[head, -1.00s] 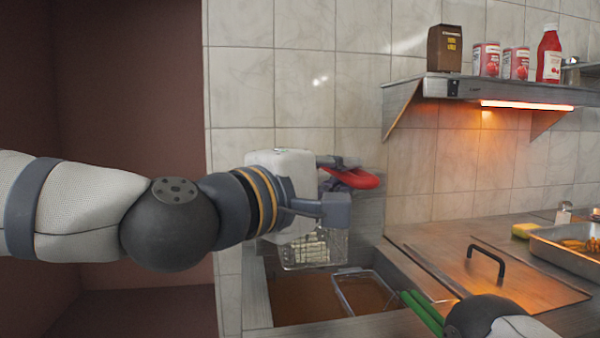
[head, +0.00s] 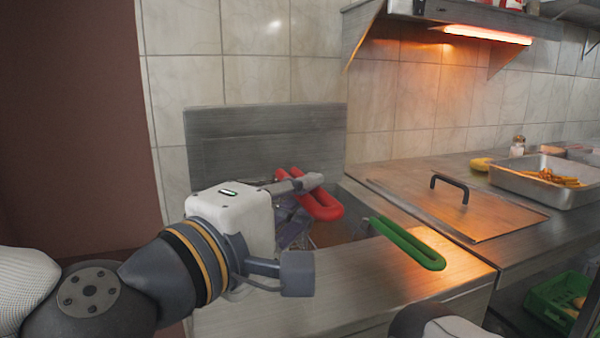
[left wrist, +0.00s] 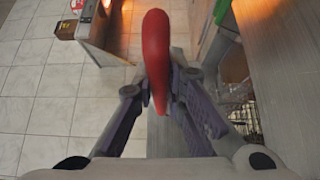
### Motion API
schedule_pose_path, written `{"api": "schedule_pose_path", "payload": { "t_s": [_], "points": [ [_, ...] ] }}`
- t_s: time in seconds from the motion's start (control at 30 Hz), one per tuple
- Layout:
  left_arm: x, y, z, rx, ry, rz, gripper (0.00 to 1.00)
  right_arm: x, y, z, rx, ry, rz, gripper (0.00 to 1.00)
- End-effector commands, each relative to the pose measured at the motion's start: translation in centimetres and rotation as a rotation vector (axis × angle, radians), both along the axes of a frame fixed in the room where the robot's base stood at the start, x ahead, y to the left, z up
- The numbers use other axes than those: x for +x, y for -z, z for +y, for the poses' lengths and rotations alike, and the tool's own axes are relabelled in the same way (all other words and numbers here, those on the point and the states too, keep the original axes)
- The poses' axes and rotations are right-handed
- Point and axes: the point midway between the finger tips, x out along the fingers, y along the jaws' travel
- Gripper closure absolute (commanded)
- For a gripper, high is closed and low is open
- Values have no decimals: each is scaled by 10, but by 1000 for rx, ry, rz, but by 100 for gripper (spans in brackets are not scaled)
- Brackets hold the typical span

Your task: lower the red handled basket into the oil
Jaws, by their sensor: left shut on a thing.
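The red handle (head: 325,208) of the basket is held by my left gripper (head: 298,198) at the fryer well (head: 360,207) in the head view. In the left wrist view the red handle (left wrist: 157,55) runs between the two fingers of my left gripper (left wrist: 178,88), which is shut on it. Wire mesh (left wrist: 239,93) shows at the right there. In the head view the basket body and most of the oil are hidden behind my gripper, so I cannot tell how deep the basket sits. My right gripper is not in view.
A second, green handle (head: 408,243) sticks out over the counter front right of the red one. A flat metal cover (head: 475,215) with a black grip lies to the right. A food tray (head: 540,185) stands further right. A steel backsplash (head: 265,140) rises behind the well.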

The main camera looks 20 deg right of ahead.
Motion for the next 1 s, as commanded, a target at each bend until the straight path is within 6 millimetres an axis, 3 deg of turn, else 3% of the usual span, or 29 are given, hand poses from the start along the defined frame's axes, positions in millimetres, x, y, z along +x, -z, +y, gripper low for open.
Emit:
{"api": "schedule_pose_path", "payload": {
  "t_s": [0.3,0.5,1.0],
  "points": [
    [0,56,0,0,1,-1,100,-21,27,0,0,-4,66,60],
    [0,80,0,-1,1,-4,100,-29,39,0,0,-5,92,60],
    [-1,87,0,-1,0,-11,100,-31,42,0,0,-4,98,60]
  ]
}}
